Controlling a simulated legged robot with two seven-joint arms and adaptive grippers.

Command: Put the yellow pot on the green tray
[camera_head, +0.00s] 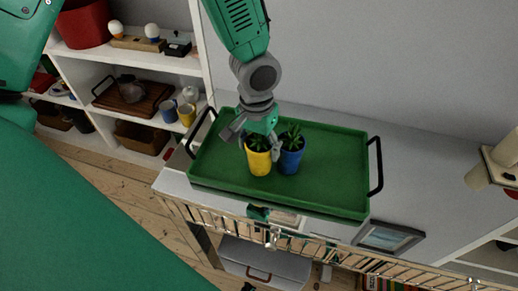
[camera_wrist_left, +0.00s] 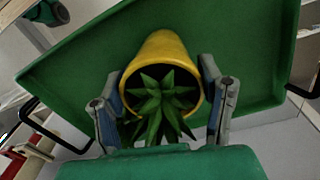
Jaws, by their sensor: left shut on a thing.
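The yellow pot (camera_head: 258,162) holds a green plant and is over the left-middle part of the green tray (camera_head: 335,165). My left gripper (camera_head: 259,142) comes down from above and is shut on the pot. In the left wrist view, the gripper's fingers (camera_wrist_left: 165,95) sit on both sides of the yellow pot (camera_wrist_left: 165,47), with the plant facing the camera. The pot's base is against the tray's green surface in the picture; I cannot tell whether it touches. My right gripper is not in view.
A blue pot (camera_head: 291,160) with a plant stands on the tray close to the right of the yellow pot. The tray has black handles and lies on a white surface by the wall. The tray's right half is clear. Shelves with mugs (camera_head: 187,114) are at left.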

